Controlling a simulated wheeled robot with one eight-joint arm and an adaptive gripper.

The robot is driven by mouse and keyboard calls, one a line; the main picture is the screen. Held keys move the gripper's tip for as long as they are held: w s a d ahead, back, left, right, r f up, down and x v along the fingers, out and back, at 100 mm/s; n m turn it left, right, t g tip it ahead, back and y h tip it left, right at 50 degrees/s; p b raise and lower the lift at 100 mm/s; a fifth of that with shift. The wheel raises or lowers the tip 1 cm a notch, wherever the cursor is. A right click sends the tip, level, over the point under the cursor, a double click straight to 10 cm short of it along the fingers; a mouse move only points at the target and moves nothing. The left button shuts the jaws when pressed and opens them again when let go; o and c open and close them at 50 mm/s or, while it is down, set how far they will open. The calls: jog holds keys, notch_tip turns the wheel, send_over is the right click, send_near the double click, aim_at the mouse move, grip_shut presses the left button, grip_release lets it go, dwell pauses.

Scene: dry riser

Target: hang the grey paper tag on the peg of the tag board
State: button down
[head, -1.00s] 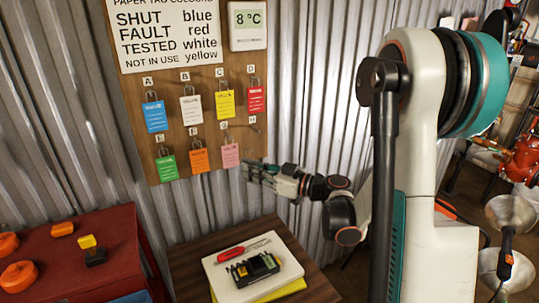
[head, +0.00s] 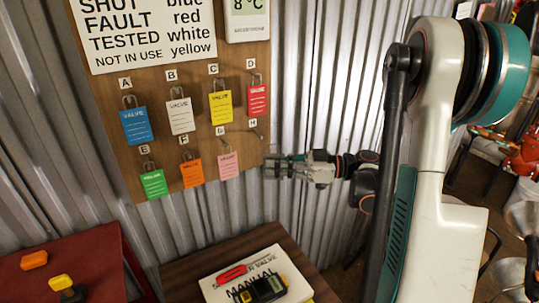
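The wooden tag board (head: 105,92) hangs on the corrugated wall, with coloured tags on lettered pegs A to G. The peg under label H (head: 257,134), at the lower right, shows no tag on it. My gripper (head: 268,166) is just below and right of this peg, beside the pink tag (head: 228,166) and close to the board's right edge. Its fingers point left. I cannot make out a grey paper tag, and the fingers are too small and dark to tell whether they hold one or are open.
A wooden table (head: 187,273) below carries a white manual (head: 217,293), a red tool (head: 232,274) and a dark yellow-ended device (head: 265,288). A red cabinet (head: 95,258) with orange and yellow items stands at the left. Bare wall lies right of the board.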

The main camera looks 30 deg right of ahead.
jog(key=shift+w, duration=0.5)
jog(key=w+f, duration=0.1)
jog(key=w, duration=0.7)
jog(key=shift+w+f, duration=0.25)
jog(key=shift+w, duration=0.15)
dwell(0.4)
dwell(0.6)
jog(key=c, duration=1.7)
grip_release()
jog(key=v, duration=1.2)
jog(key=shift+r, duration=0.1)
